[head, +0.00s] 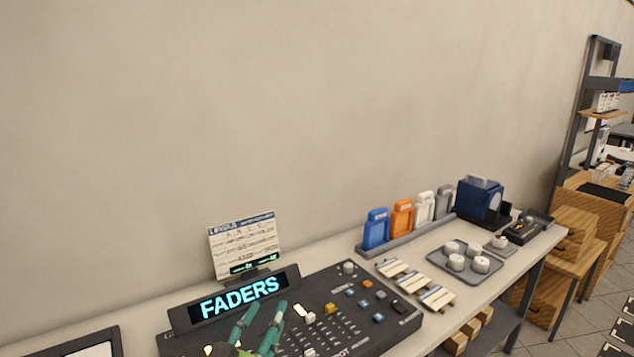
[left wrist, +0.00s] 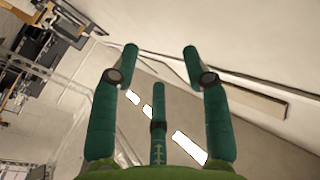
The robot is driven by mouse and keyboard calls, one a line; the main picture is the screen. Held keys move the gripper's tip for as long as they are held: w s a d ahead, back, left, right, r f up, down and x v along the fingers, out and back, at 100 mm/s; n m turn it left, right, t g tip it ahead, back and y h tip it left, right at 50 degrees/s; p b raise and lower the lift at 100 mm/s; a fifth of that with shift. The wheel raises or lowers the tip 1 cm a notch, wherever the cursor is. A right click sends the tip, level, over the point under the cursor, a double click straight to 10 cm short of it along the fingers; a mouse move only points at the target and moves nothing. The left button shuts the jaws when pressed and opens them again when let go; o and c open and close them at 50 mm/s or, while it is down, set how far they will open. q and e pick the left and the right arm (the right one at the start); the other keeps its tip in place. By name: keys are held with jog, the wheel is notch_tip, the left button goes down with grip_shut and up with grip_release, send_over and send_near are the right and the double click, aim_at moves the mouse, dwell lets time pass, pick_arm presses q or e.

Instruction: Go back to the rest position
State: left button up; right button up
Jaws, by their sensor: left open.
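My left gripper (head: 262,328) is at the bottom of the head view, in front of the dark mixing console (head: 398,325). Its green fingers are spread in the left wrist view (left wrist: 160,65), with nothing between them. The lower part of the gripper is cut off by the head view's bottom edge. Whether the fingers touch the console cannot be told. My right gripper is not in view.
A lit FADERS sign (head: 240,298) and a card (head: 245,245) stand behind the console. Colored holders (head: 401,219), wooden slatted pieces (head: 435,298), a tray with white pucks (head: 466,270) and a blue machine (head: 480,198) line the table rightward. Above is bare wall.

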pick_arm(q)
jog(key=s+a+f+n+g+y, duration=0.2)
jog(key=s+a+f+g+y, duration=0.15)
jog(key=f, duration=0.45)
jog(key=s+a+f+n+g+y, duration=0.2)
jog(key=s+a+f+g, duration=0.25)
jog(key=f, duration=0.45)
jog(key=s+a+f+g, duration=0.2)
jog(key=s+f+g, duration=0.25)
jog(key=s, duration=0.45)
jog(key=s+a+f+g, duration=0.25)
jog(key=s+f, duration=0.35)
jog(key=s, duration=0.3)
notch_tip(320, 180, down, 28)
jog(key=s+d+g+b, duration=0.1)
jog(key=s+g+b, duration=0.1)
jog(key=b, duration=0.3)
jog(key=s+a+f+b, duration=0.1)
jog(key=s+f+b, duration=0.1)
jog(key=s+f, duration=0.5)
jog(key=s+a+f+m+b, duration=0.1)
jog(key=s+f+b, duration=0.2)
jog(key=s+f, duration=0.5)
notch_tip(320, 180, down, 4)
jog(key=shift+s+a+f+g, duration=0.1)
jog(key=shift+s+a+g, duration=0.2)
jog(key=shift+a+g, duration=0.1)
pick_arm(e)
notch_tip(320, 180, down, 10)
